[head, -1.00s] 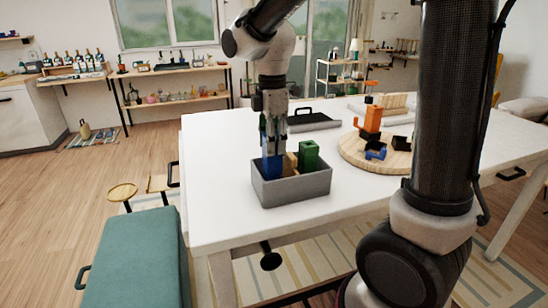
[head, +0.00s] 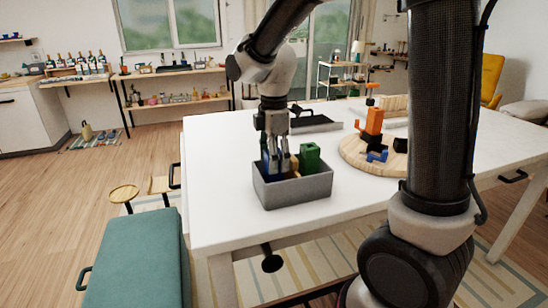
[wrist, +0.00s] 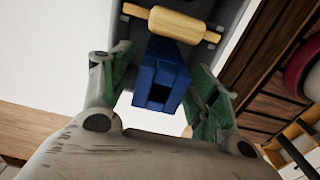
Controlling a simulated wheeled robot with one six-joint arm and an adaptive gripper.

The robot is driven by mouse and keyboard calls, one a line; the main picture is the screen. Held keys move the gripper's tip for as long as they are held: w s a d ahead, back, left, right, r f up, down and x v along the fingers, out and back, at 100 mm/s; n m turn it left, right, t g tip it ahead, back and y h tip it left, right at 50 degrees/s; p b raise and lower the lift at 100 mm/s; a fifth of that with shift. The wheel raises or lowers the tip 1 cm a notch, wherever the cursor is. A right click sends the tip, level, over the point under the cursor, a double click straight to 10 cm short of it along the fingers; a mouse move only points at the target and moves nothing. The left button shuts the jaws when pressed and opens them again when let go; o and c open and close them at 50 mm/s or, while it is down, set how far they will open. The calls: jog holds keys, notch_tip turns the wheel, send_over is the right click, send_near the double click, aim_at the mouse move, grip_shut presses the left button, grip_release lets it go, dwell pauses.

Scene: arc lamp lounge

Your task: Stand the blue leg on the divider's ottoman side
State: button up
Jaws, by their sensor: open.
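The blue leg (head: 267,168) stands in the left part of the grey bin (head: 295,190), on the side toward the teal ottoman (head: 135,258). It looks upright, though my fingers partly hide it. In the wrist view the blue leg (wrist: 163,72) shows a square hollow end between my fingers, with gaps at both sides. My gripper (head: 277,168) is open around the leg, low over the bin. A tan wooden piece (head: 293,163) is in the middle of the bin; a wooden piece (wrist: 172,22) also shows beyond the leg in the wrist view.
A green block (head: 310,157) stands in the bin's right part. A round wooden board (head: 352,160) with orange, black and blue pieces lies to the right on the white table (head: 225,215). A dark tray (head: 312,123) lies behind. The table left of the bin is clear.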

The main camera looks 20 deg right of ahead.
notch_tip(320, 180, up, 11)
jog(key=s+d+f+m+t, duration=0.1)
jog(key=s+d+m+t, duration=0.3)
jog(key=s+d+m, duration=1.1)
jog(key=s+m, duration=0.3)
jog(key=s, duration=0.1)
